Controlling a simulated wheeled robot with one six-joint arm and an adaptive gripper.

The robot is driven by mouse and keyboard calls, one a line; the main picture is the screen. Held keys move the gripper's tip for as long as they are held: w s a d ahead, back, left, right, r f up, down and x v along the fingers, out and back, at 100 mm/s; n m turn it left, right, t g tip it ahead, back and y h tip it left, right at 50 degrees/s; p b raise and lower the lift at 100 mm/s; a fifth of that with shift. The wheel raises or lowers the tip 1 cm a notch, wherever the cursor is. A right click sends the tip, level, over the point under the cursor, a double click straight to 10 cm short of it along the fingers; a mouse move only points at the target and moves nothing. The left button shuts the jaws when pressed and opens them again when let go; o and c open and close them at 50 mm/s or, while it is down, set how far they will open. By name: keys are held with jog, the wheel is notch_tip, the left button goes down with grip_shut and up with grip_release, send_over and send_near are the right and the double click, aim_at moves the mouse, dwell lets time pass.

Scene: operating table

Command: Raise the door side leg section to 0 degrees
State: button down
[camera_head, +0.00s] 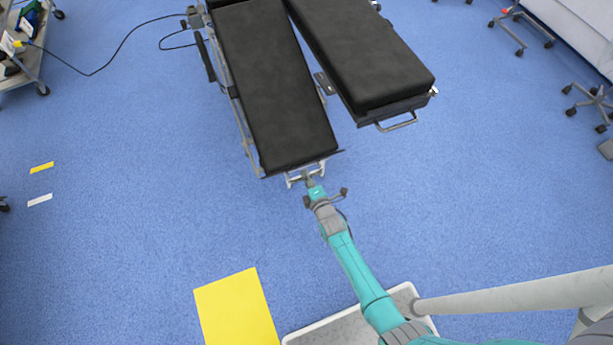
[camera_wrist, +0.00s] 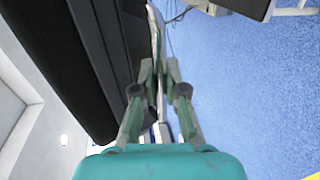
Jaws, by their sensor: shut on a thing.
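Two black padded leg sections extend from the operating table in the head view. The left leg section (camera_head: 277,90) ends close to me, with a metal bar handle (camera_head: 292,180) at its end. The right leg section (camera_head: 365,55) ends farther away and has its own handle (camera_head: 398,123). I cannot tell which is the door side one, and their exact angles are unclear. My gripper (camera_head: 309,182) is at the left section's end and shut on its handle. In the wrist view my gripper (camera_wrist: 160,75) closes around a pale bar, beside a black pad (camera_wrist: 85,70).
A yellow mat (camera_head: 237,312) lies on the blue floor near my base. A cart (camera_head: 25,50) stands at upper left, with a cable running toward the table. Wheeled stands (camera_head: 525,30) are at upper right. The floor on both sides of the leg sections is clear.

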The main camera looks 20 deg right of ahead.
jog(key=s+r+g, duration=0.1)
jog(key=s+r, duration=0.2)
jog(key=r, duration=0.9)
jog(key=s+r+g, duration=0.1)
jog(key=s+r, duration=0.2)
jog(key=r, duration=1)
jog(key=shift+g, duration=0.4)
jog(key=c, duration=1.2)
grip_release()
jog(key=shift+f, duration=0.1)
jog(key=shift+s, duration=0.15)
jog(key=v, duration=1.1)
jog(key=shift+s+r, duration=0.3)
jog(key=shift+r, duration=0.05)
